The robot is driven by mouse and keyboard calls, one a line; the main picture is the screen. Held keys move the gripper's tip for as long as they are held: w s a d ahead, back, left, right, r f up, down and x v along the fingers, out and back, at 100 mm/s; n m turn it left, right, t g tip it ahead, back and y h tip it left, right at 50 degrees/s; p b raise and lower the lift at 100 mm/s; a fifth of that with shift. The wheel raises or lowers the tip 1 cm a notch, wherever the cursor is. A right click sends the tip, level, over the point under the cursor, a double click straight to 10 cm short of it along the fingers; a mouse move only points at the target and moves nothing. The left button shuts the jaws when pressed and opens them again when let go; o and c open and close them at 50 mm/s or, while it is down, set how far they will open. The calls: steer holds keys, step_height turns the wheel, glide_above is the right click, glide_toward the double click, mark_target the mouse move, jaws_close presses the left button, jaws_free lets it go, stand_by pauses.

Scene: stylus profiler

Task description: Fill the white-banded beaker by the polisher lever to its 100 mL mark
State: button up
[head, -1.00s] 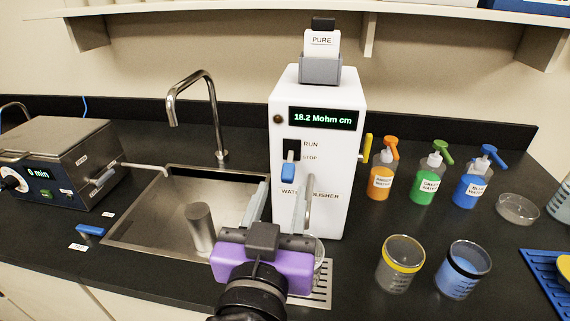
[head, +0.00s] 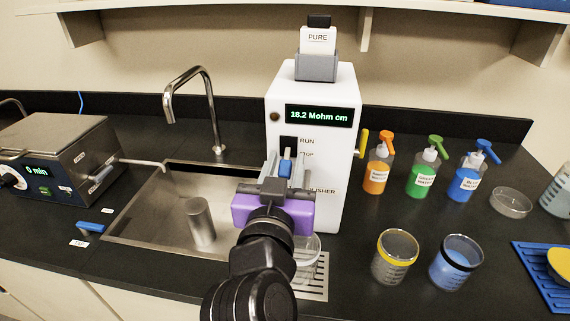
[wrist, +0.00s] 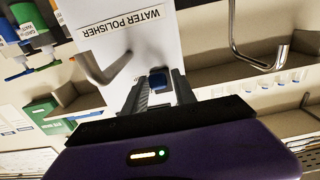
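The white water polisher (head: 345,185) stands behind the sink's right side, its display reading 18.2 Mohm cm.
Orange (head: 377,178), green (head: 421,180) and blue (head: 464,184) bottles stand behind. The sink (head: 150,225) and tall faucet (head: 212,110) are left.

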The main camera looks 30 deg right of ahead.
jaws_close()
steer(key=shift+r, duration=0.1)
steer(key=r+p, duration=0.1)
steer(key=p, duration=0.2)
steer(key=shift+g+y, duration=0.3)
steer(key=shift+g, duration=0.1)
steer(key=g+y+p, duration=0.1)
steer(key=p, duration=0.3)
steer(key=shift+s+r+g, duration=0.1)
steer(key=shift+r+g, duration=0.2)
steer(key=shift+r, duration=0.1)
steer(key=p, duration=0.2)
steer(key=g+y+p, duration=0.1)
steer(key=p, duration=0.1)
steer(key=shift+r+g+p, duration=0.25)
steer(key=shift+g+p, duration=0.05)
steer(key=shift+p, duration=0.05)
steer(key=shift+g+y+p, duration=0.3)
steer(key=shift+y+p, duration=0.1)
steer(key=shift+p, duration=0.15)
steer(key=shift+f+p, duration=0.1)
steer(key=shift+p, duration=0.2)
